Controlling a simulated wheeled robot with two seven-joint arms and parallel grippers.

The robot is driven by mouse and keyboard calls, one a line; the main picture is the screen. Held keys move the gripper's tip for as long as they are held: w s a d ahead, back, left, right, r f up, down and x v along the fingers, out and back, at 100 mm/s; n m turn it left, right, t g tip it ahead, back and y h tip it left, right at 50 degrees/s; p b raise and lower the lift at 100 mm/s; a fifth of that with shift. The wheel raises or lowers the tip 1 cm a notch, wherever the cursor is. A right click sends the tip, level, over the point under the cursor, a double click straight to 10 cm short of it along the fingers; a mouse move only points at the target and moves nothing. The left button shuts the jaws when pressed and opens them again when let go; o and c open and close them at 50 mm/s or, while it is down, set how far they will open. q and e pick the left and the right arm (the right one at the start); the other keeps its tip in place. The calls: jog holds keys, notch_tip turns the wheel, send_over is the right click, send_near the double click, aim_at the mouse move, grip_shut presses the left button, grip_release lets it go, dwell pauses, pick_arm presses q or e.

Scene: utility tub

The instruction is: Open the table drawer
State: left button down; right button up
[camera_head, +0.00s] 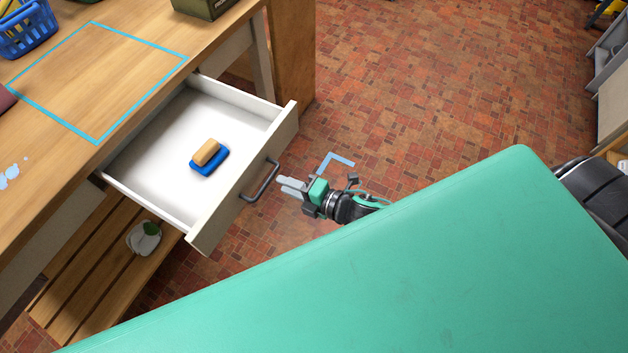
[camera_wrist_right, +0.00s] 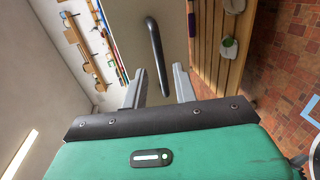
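The table drawer (camera_head: 165,130) is pulled well out of the wooden table, with its white inside showing in the head view. Its dark bar handle (camera_head: 260,181) is on the front panel, and the handle also shows in the right wrist view (camera_wrist_right: 157,50). My right gripper (camera_head: 284,186) is just in front of the handle, its fingers pointing at the drawer front. My left gripper is not in view.
A sponge on a blue holder (camera_head: 209,157) lies in the drawer. The wooden tabletop (camera_head: 225,35) carries a blue basket (camera_head: 27,30) and a dark green box (camera_head: 200,7). A slatted shelf (camera_head: 85,285) is below. The brick floor (camera_head: 420,80) to the right is clear.

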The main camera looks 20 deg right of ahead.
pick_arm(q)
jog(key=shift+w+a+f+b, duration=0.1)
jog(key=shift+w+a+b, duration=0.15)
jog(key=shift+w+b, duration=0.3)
pick_arm(e)
jog(key=v, duration=0.7)
jog(key=shift+s+d, duration=0.2)
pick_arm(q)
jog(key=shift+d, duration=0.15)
